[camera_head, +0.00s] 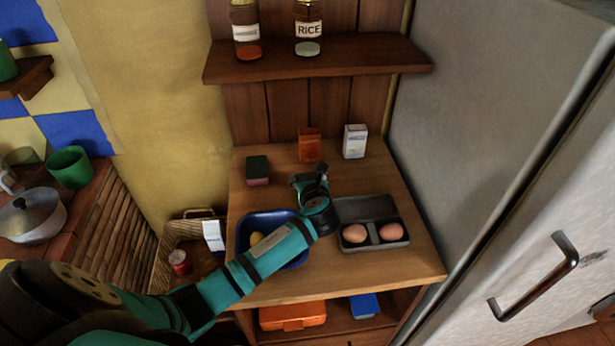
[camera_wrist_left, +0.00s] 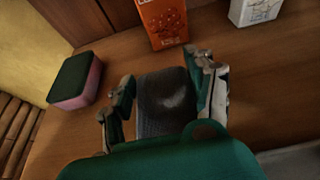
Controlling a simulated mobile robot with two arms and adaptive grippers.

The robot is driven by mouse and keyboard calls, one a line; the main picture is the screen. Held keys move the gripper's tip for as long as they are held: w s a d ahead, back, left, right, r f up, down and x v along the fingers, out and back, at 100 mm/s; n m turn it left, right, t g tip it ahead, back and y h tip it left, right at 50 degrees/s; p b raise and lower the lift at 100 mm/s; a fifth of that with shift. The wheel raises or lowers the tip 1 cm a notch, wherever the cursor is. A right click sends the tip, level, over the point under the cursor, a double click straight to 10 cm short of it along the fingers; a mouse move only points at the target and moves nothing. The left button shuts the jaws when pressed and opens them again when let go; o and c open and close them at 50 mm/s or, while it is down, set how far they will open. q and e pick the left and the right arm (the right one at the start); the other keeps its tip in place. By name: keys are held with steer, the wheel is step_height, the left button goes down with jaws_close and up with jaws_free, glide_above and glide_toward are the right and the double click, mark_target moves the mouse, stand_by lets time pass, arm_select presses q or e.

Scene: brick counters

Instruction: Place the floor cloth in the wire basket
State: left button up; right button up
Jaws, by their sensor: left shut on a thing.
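My left gripper (camera_head: 310,178) is over the wooden counter, behind the blue bowl and the egg tray. In the left wrist view, its two fingers (camera_wrist_left: 163,80) stand on either side of a dark grey, fabric-like thing, which I take to be the floor cloth (camera_wrist_left: 166,105). The gripper is shut on it. In the head view the cloth is mostly hidden by the gripper. The wire basket (camera_head: 161,262) is tan and sits low to the left of the counter, with a red can (camera_head: 179,261) and a white carton (camera_head: 213,236) in it. My right gripper is out of view.
A blue bowl (camera_head: 245,238) with something yellow in it lies under my left arm. A dark egg tray (camera_head: 372,207) is to its right. A sponge (camera_head: 257,170), an orange box (camera_head: 309,144) and a white box (camera_head: 355,141) stand behind. A fridge (camera_head: 480,120) bounds the right.

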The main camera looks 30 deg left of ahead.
arm_select(q)
steer(key=shift+f, duration=0.15)
steer(key=o, duration=1.1)
